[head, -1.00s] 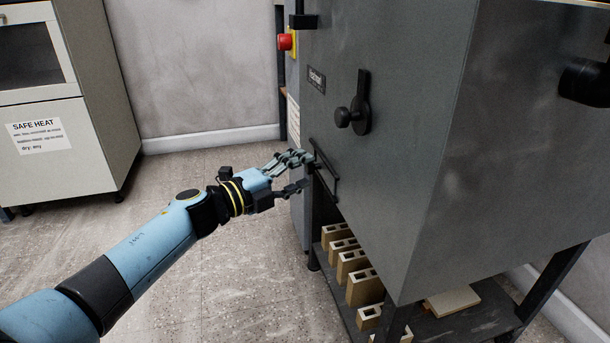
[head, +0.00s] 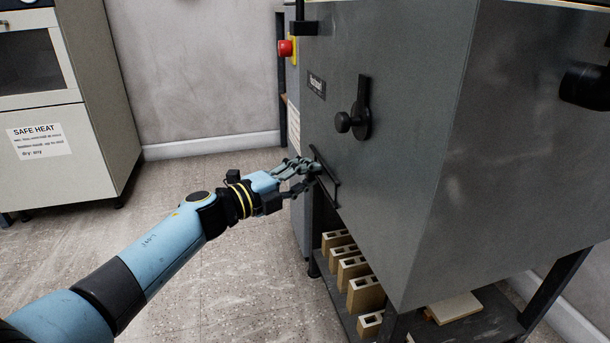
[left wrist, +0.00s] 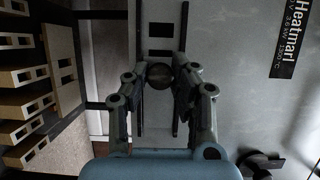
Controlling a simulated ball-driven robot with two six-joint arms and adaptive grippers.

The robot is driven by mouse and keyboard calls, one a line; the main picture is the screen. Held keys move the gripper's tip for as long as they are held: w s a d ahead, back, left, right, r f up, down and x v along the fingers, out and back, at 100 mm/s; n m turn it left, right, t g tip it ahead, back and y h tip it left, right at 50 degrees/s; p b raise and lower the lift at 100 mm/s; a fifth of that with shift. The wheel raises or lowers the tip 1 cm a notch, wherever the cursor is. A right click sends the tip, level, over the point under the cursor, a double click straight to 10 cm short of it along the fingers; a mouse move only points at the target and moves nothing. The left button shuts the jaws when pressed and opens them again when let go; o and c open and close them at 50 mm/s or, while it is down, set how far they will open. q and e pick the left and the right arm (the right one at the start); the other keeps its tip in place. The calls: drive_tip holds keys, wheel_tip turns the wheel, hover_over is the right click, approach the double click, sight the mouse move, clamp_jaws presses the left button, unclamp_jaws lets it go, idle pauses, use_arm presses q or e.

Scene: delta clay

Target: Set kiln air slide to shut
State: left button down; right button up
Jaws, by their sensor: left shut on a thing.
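The kiln (head: 400,150) is a dark grey metal box on a stand. Its air slide (head: 330,190) is low on the near side, between two dark rails. In the left wrist view, the slide plate (left wrist: 152,125) lies between the rails with a round dark knob (left wrist: 158,75). Two dark slots (left wrist: 159,42) show beyond the knob. My left gripper (head: 314,168) is shut on the knob, with a finger on either side of it in the left wrist view (left wrist: 160,78). In the head view the fingers hide the knob. My right gripper is not in view.
A black latch with a round knob (head: 345,121) sticks out above the slide. Several pale bricks (head: 352,270) stand on the shelf under the kiln. A red button (head: 285,48) is behind. A cabinet (head: 65,150) stands at left. The floor between is clear.

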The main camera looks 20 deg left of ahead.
use_arm(q)
drive_tip(key=w+a, duration=0.2)
drive_tip(key=w+b, duration=0.1)
drive_tip(key=w, duration=0.1)
drive_tip(key=shift+a+f, duration=0.15)
drive_tip(key=shift+a, duration=0.25)
drive_tip(key=shift+w+a+r, duration=0.1)
drive_tip(key=shift+w+r, duration=0.05)
drive_tip(key=shift+r, duration=0.05)
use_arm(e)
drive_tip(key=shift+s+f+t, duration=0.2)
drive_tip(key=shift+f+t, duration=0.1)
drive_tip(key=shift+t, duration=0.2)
use_arm(q)
drive_tip(key=c, duration=1.1)
unclamp_jaws()
drive_tip(key=shift+o, duration=0.2)
drive_tip(key=v, duration=1.2)
drive_tip(key=shift+f, duration=0.2)
